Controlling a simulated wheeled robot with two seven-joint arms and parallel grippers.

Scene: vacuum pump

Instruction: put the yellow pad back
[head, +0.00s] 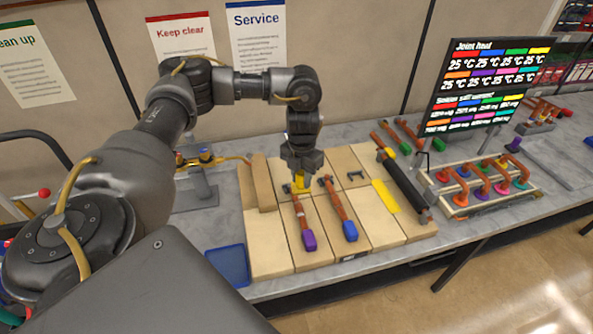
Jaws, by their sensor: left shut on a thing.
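My left gripper (300,181) points down over the middle of the wooden board and is shut on a small yellow piece, the yellow pad (301,183), at its fingertips. The fingers hide part of the pad, and I cannot tell whether it touches the board (272,250). Just in front of it lie a copper-coloured rod with a purple end (309,240) and one with a blue end (350,231). A flat yellow strip (385,196) lies on the board to the right. My right gripper is not in view.
A long black bar (404,187) lies along the board's right side. A rack of coloured pieces (487,187) and a screen (488,83) stand right. A blue tray (227,266) lies front left, a metal stand (200,185) behind it.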

